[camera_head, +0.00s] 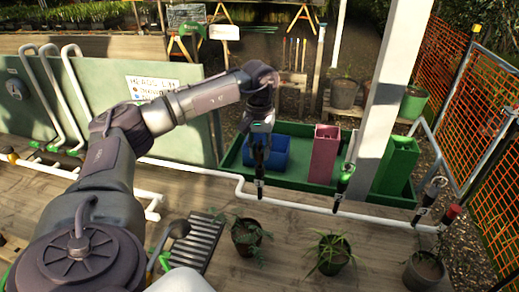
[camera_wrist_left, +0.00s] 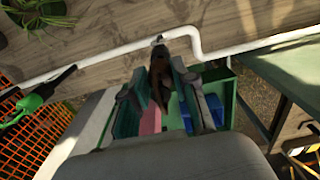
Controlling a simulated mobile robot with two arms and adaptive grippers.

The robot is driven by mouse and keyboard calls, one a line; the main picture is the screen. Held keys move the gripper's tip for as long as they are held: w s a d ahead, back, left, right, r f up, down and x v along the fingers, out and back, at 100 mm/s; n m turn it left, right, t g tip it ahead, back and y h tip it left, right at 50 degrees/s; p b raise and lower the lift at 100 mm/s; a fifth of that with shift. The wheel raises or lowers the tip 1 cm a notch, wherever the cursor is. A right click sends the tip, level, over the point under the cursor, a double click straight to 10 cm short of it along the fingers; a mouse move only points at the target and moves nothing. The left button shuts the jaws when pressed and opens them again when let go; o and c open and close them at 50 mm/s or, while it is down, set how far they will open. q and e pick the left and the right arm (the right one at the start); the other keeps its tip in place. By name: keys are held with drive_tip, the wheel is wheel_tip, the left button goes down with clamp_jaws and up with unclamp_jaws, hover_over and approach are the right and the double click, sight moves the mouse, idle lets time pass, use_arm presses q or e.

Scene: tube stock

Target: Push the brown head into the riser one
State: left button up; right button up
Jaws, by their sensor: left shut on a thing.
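My left gripper (camera_head: 260,158) points down over the white pipe, above the leftmost upright riser (camera_head: 260,190) with its dark socket. In the left wrist view its two fingers (camera_wrist_left: 160,78) are shut on the brown head (camera_wrist_left: 158,92). The head's narrow end points at the white pipe (camera_wrist_left: 222,50), close to the riser. In the head view the fingers mostly hide the head. I cannot tell whether its end is inside the socket or just above it. My right gripper is not in view.
Other risers to the right carry a green head (camera_head: 346,172), a grey head (camera_head: 437,185) and a red head (camera_head: 453,211). Behind stands a green tray (camera_head: 232,160) with a blue bin (camera_head: 268,152) and a pink bin (camera_head: 325,150). Potted plants (camera_head: 247,236) stand in front. A white post (camera_head: 385,110) rises behind.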

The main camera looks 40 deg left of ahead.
use_arm(q)
drive_tip(key=shift+f+b, duration=0.3)
drive_tip(key=shift+f, duration=0.3)
drive_tip(key=shift+f+b, duration=0.5)
drive_tip(key=shift+f, duration=0.35)
idle(1.1)
drive_tip(key=o, duration=0.9)
